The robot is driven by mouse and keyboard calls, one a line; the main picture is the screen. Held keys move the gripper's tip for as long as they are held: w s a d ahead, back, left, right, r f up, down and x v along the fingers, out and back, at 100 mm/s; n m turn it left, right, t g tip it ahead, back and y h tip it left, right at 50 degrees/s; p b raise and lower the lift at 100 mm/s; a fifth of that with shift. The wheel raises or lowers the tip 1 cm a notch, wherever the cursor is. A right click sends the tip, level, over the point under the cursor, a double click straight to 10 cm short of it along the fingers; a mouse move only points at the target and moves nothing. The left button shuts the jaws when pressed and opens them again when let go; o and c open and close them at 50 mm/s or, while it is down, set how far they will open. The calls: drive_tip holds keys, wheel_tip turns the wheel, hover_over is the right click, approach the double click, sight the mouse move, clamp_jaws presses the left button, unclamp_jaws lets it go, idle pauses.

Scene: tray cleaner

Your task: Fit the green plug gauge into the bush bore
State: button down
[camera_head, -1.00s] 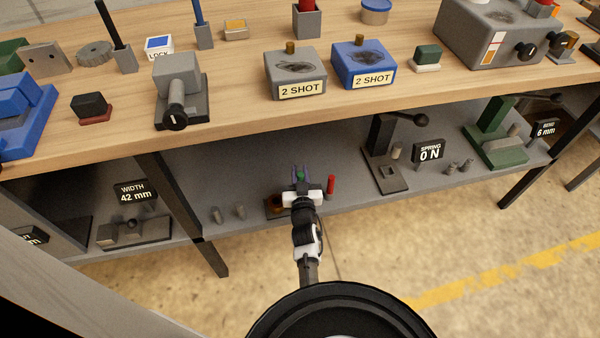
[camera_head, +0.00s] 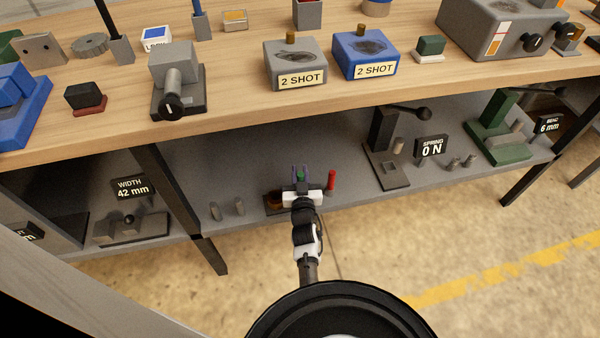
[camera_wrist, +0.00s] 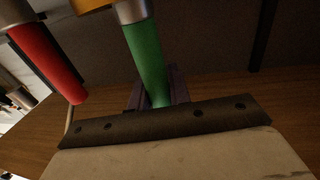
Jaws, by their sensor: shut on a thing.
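My gripper (camera_head: 300,174) reaches into the lower shelf and is shut on the green plug gauge (camera_head: 301,176). In the wrist view the gauge's green handle (camera_wrist: 146,62) stands between the purple fingers (camera_wrist: 158,92), with a silver end at the top edge of the picture. A brass-coloured piece (camera_wrist: 92,4), which looks like part of the bush, shows beside that silver end and is cut off by the frame. In the head view a brown bush on a dark base (camera_head: 273,201) lies just left of my gripper, partly hidden. I cannot tell whether the gauge's tip is in the bore.
A red gauge (camera_head: 331,180) stands close to the right of my gripper; it also shows in the wrist view (camera_wrist: 50,62). Two grey pins (camera_head: 227,209) stand to the left. A spring tester (camera_head: 386,150) stands to the right. The bench top (camera_head: 230,105) overhangs the shelf.

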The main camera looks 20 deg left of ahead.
drive_tip(key=shift+f+b, duration=0.5)
drive_tip(key=shift+f, duration=0.2)
drive_tip(key=c, duration=1.2)
unclamp_jaws()
drive_tip(key=shift+r, duration=0.1)
drive_tip(key=shift+s+d, duration=0.1)
